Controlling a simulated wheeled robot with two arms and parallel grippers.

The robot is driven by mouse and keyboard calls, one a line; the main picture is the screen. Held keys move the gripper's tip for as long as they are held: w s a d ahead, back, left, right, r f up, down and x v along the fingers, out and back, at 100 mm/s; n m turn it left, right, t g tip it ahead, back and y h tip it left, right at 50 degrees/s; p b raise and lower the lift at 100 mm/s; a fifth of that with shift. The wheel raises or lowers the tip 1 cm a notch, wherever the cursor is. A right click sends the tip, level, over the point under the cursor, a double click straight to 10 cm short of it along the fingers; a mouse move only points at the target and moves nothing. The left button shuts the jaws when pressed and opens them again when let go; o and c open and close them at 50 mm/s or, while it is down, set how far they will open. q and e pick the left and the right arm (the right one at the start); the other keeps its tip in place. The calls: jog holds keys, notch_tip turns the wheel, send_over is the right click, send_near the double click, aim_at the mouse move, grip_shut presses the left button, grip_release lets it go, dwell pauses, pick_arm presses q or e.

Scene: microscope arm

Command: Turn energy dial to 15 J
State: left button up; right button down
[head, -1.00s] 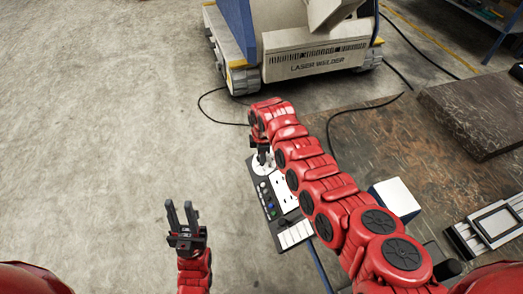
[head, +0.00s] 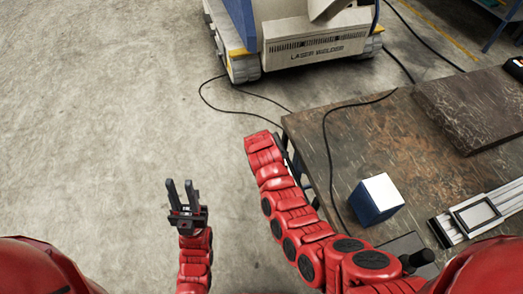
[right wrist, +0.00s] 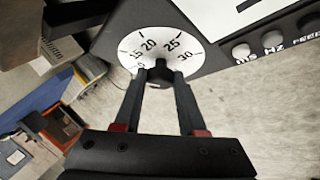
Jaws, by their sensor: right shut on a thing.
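The energy dial (right wrist: 130,50) is a white disc on a dark control panel (right wrist: 205,32) in the right wrist view. Its scale shows 15, 20, 25 and 30. A round black knob (right wrist: 160,77) is at its centre. My right gripper (right wrist: 160,70) is shut on this knob, one finger on each side. The fingers hide part of the scale, and I cannot tell the pointer's setting. In the head view, the dial, panel and right fingers are not visible. My left gripper (head: 180,183) is open and empty over bare floor.
The worn table (head: 350,140) stands at right with a blue-and-white box (head: 377,199), a dark slab (head: 475,108) and a metal frame (head: 478,216). The laser welder (head: 318,48) is at the back. Cables lie on the floor. Open floor is at left.

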dwell(0.3)
jog(key=shift+c, duration=2.4)
grip_release()
jog(key=b+v, duration=0.2)
jog(key=v, duration=1.5)
jog(key=shift+s, duration=0.3)
